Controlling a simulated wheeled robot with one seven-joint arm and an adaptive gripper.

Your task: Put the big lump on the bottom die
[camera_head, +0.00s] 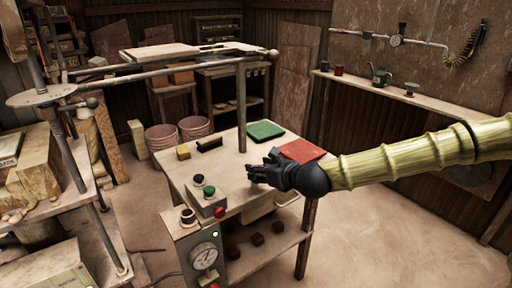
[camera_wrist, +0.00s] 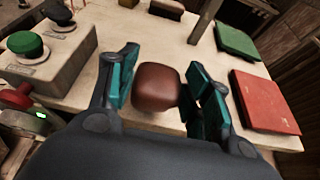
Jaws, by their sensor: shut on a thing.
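My gripper (camera_head: 264,172) is over the right part of the wooden table, its dark fingers pointing left. In the wrist view my gripper (camera_wrist: 165,88) is shut on a smooth reddish-brown lump (camera_wrist: 157,85), which sits between the teal finger pads. The fingers hide the lump in the head view. Several dark brown lumps, among them one at the middle (camera_head: 257,240), lie on the shelf under the table. I cannot tell for sure which part is the bottom die.
A control box (camera_head: 208,201) with green and black buttons stands on the table's front left. A green square (camera_head: 265,130) and a red square (camera_head: 302,150) lie at the back and right. A metal post (camera_head: 241,110) rises at the back. A gauge box (camera_head: 200,255) stands in front.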

